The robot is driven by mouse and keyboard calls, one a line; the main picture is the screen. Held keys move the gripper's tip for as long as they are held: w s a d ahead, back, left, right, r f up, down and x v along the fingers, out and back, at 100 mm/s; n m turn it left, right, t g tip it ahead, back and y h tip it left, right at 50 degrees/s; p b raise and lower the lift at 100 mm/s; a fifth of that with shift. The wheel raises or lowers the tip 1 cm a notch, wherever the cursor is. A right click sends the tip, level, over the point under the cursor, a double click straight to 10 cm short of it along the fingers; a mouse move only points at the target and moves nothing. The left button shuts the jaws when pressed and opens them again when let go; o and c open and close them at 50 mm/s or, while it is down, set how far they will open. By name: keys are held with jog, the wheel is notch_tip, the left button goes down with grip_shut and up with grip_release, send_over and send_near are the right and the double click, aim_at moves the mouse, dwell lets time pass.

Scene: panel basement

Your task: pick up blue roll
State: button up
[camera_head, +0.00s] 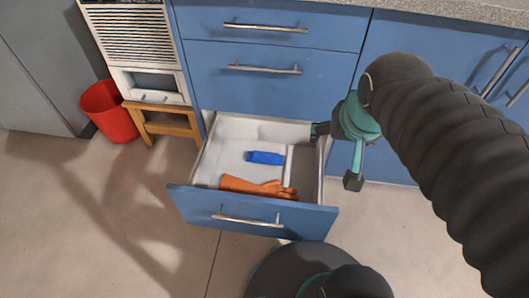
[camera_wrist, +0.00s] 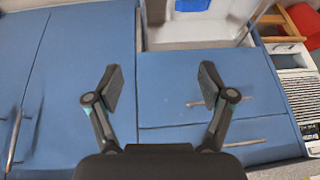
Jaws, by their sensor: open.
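The blue roll (camera_head: 265,158) lies on its side on the white floor of an open drawer (camera_head: 185,200), near its middle. A small blue patch (camera_wrist: 192,5) at the top edge of the wrist view, inside the drawer, looks like part of it. My gripper (camera_head: 337,156) is open and empty at the drawer's right side, to the right of the roll and apart from it. In the wrist view my gripper (camera_wrist: 161,82) has its two fingers spread wide, with blue cabinet fronts behind them.
An orange glove (camera_head: 250,186) lies in the drawer in front of the roll. A divider (camera_head: 290,165) stands right of the roll. A red bucket (camera_head: 108,112) and a wooden stool (camera_head: 165,122) are left of the drawer. Closed blue cabinet fronts (camera_head: 270,90) rise behind it.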

jog(key=w+a+f+m+g+b, duration=0.1)
jog(key=w+f+m, duration=0.2)
jog(key=w, duration=0.2)
jog(key=w+a+f+m, duration=0.2)
jog(key=w, duration=0.3)
jog(key=m+g+b, duration=0.2)
jog(key=m+b, duration=0.1)
jog(key=m, duration=1)
send_over(265, 155)
jog(key=s, duration=0.2)
notch_tip(265, 155, down, 26)
jog(key=f, duration=0.4)
jog(key=w+f+b, duration=0.1)
jog(key=f, duration=0.4)
jog(key=w+f, duration=0.1)
jog(key=f, duration=0.4)
jog(key=shift+w, duration=0.15)
jog(key=c, duration=1.4)
